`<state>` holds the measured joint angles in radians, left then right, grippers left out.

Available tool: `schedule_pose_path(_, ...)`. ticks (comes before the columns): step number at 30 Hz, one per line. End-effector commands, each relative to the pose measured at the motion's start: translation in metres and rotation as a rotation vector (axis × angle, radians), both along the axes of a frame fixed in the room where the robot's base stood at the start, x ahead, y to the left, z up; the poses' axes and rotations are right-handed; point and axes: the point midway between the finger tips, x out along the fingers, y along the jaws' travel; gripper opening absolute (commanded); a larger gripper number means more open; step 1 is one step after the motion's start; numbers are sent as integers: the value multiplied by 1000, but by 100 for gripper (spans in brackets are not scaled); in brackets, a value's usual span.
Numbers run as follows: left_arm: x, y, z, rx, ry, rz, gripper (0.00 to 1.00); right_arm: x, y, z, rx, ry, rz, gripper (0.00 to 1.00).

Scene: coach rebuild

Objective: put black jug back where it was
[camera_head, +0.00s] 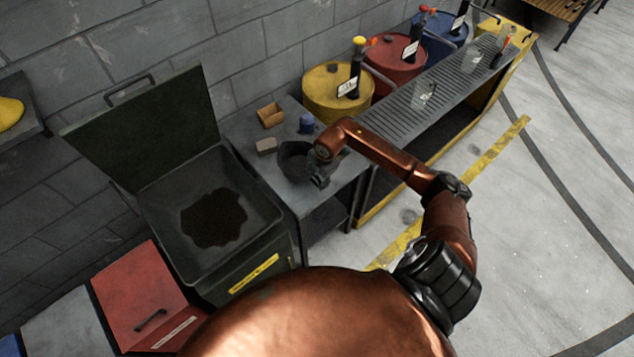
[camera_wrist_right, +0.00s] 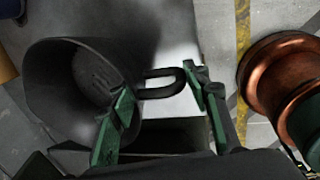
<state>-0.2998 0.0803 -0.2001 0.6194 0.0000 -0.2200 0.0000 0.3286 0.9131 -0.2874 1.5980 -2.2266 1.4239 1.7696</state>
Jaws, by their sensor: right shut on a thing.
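The black jug (camera_head: 292,160) is at the front of the small grey side table in the head view. In the right wrist view the jug (camera_wrist_right: 62,95) shows its open mouth and hollow inside, with its handle toward my fingers. My right gripper (camera_head: 321,180) is to the right of the jug; in the wrist view its green fingers (camera_wrist_right: 158,86) are on either side of the handle and hold it. Whether the jug's base touches the table I cannot tell. My left gripper is not in view.
A small tan box (camera_head: 270,115), a blue can (camera_head: 306,123) and a grey block (camera_head: 266,146) are on the table (camera_head: 240,129). Left is an open dark bin (camera_head: 165,210) with a dark stain inside. Right are yellow (camera_head: 322,100), red and blue drums behind a grated bench (camera_head: 450,84).

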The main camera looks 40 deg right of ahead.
Motion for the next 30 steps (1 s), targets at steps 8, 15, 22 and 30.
schedule_pose_path(8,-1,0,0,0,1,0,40,4,-4,-23,4,1,0,4)
schedule_pose_path(15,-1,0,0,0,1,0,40,5,-5,-38,1,-2,1,4)
schedule_pose_path(22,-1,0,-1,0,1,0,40,5,-5,-41,1,-2,1,4)
schedule_pose_path(30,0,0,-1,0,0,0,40,4,-5,-41,1,-1,1,61)
